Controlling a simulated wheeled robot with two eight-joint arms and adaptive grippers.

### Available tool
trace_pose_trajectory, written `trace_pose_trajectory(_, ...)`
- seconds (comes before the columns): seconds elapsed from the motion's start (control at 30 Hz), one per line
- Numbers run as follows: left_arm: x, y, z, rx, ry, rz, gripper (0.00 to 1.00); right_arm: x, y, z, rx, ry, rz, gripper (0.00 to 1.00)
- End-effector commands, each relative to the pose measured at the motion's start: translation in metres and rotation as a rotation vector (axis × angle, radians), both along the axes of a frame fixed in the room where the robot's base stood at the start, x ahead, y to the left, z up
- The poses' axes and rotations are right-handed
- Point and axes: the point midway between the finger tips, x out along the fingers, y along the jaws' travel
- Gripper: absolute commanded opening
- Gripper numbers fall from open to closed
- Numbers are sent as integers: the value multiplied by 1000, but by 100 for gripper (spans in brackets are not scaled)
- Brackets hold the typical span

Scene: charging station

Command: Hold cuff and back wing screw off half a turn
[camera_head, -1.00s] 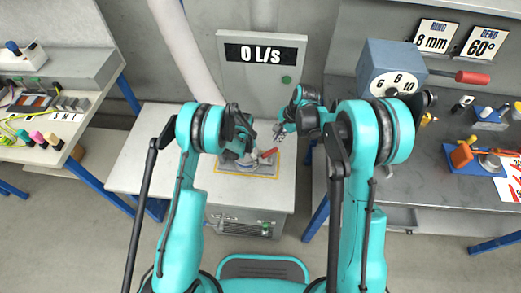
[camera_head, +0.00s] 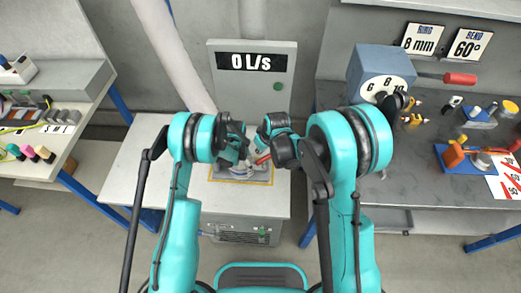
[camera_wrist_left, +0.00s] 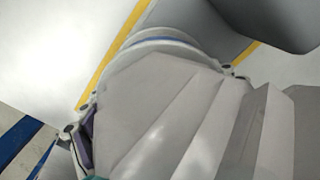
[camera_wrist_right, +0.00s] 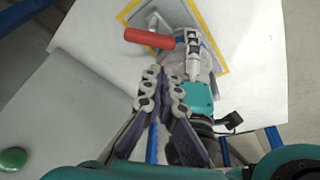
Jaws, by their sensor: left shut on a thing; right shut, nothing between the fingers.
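A grey fitting with a red handle (camera_head: 262,159) sits in a yellow-outlined square on a white bench. The handle also shows in the right wrist view (camera_wrist_right: 150,38). My left gripper (camera_head: 243,160) is shut on a large pale grey faceted body, likely the cuff (camera_wrist_left: 165,110), which fills the left wrist view. My right gripper (camera_wrist_right: 165,75) is shut and empty, its fingertips just below the red handle in the right wrist view and apparently apart from it. In the head view my right gripper (camera_head: 262,142) is beside the left one. I cannot clearly make out the wing screw.
A grey cabinet (camera_head: 225,90) with a "0 L/s" display and green button stands behind the white bench (camera_head: 140,165). A blue-grey dial box (camera_head: 375,75) is on the right bench. The bench's left part is clear.

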Motion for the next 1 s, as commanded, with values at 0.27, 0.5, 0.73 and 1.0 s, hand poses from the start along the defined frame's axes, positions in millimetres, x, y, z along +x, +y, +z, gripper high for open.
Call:
trace_pose_trajectory(0.27,0,0,0,0,0,0,50,14,10,-48,1,1,-2,0)
trace_pose_trajectory(0.5,0,0,0,1,-1,0,50,18,14,-65,1,1,-2,0)
trace_pose_trajectory(0.73,0,0,0,1,-1,0,50,18,14,-66,2,1,-2,0)
trace_pose_trajectory(1.0,0,0,0,1,-1,0,50,18,13,-66,1,2,11,0)
